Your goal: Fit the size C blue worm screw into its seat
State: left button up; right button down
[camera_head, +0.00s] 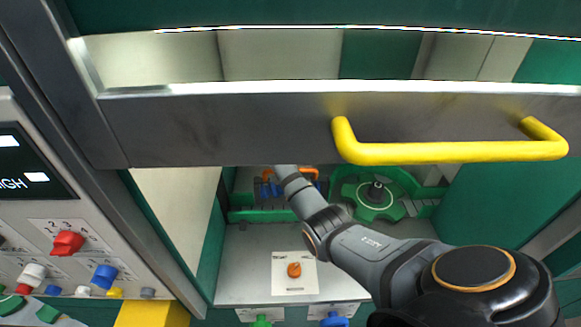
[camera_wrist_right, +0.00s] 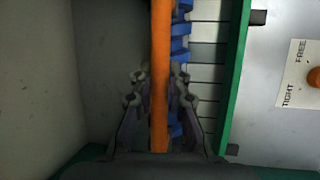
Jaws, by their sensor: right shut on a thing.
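A blue toothed part (camera_wrist_right: 180,45), which looks like the worm screw, lies lengthwise beside and partly behind an orange bar (camera_wrist_right: 160,60) in the right wrist view. My right gripper (camera_wrist_right: 159,85) has its fingers on both sides of the orange bar and is shut on it. Its fingers hide part of the blue part. In the head view small blue pieces (camera_head: 267,190) show left of my right arm; the gripper itself is hidden behind the grey sash bar. A green gear wheel (camera_head: 372,203) stands right of the arm. I cannot make out the seat or a size letter. My left gripper is not in view.
A grey sash bar (camera_head: 230,125) with a yellow handle (camera_head: 450,152) crosses above the opening. An orange knob (camera_head: 294,270) sits on a white TIGHT/FREE label (camera_wrist_right: 297,65). A green edge (camera_wrist_right: 238,70) runs beside the blue part. A panel with coloured knobs stands left.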

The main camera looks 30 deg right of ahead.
jog(key=shift+w+d+f, duration=0.1)
jog(key=shift+f, duration=0.15)
jog(key=shift+r, duration=0.1)
dwell(0.4)
jog(key=shift+s+f, duration=0.2)
jog(key=shift+f, duration=0.2)
dwell(0.7)
jog(key=c, duration=1.2)
grip_release()
jog(key=shift+f, duration=0.15)
jog(key=v, duration=0.7)
jog(key=shift+a+r, duration=0.2)
jog(key=shift+r, duration=0.15)
